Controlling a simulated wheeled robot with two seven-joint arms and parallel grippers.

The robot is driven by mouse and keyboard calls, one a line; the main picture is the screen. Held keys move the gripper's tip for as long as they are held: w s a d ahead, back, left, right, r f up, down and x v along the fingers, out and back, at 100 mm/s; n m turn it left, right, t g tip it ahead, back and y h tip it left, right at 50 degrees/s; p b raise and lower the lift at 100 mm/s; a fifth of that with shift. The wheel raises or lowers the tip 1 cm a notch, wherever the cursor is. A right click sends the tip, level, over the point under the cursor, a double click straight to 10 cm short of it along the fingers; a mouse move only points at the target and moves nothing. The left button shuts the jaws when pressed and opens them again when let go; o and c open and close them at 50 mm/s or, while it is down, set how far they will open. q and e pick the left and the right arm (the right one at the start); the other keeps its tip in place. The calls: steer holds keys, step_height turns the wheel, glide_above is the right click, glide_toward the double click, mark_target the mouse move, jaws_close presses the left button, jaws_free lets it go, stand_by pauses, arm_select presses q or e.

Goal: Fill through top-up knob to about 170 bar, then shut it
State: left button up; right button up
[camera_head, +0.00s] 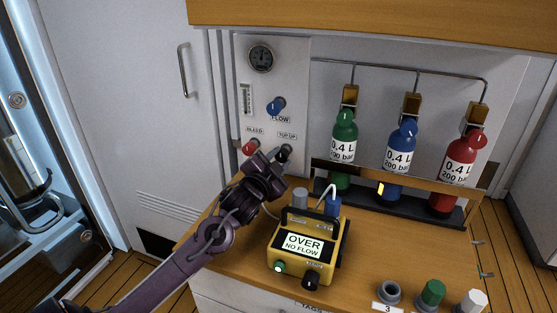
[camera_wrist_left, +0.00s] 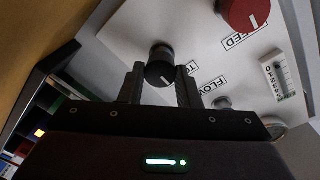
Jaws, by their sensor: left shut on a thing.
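The black top-up knob (camera_head: 285,151) is on the white panel (camera_head: 305,75), under its TOP-UP label. My left gripper (camera_head: 277,160) reaches it from the lower left and is shut on it. In the left wrist view the knob (camera_wrist_left: 160,66) sits between the two fingers, a white mark on its face. The round dark gauge (camera_head: 261,57) is at the panel's top; its needle is too small to read. The yellow meter (camera_head: 308,248) on the counter shows OVER, NO FLOW, with a green light lit. My right gripper is not in view.
The red bleed knob (camera_head: 250,146) is close left of my gripper; the blue flow knob (camera_head: 276,103) is above. Green (camera_head: 343,137), blue (camera_head: 401,145) and red (camera_head: 463,160) bottles stand in a rack at right. Several capped pieces are at the counter's front right.

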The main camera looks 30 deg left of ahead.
arm_select(q)
steer(key=o, duration=1)
steer(key=shift+c, duration=0.2)
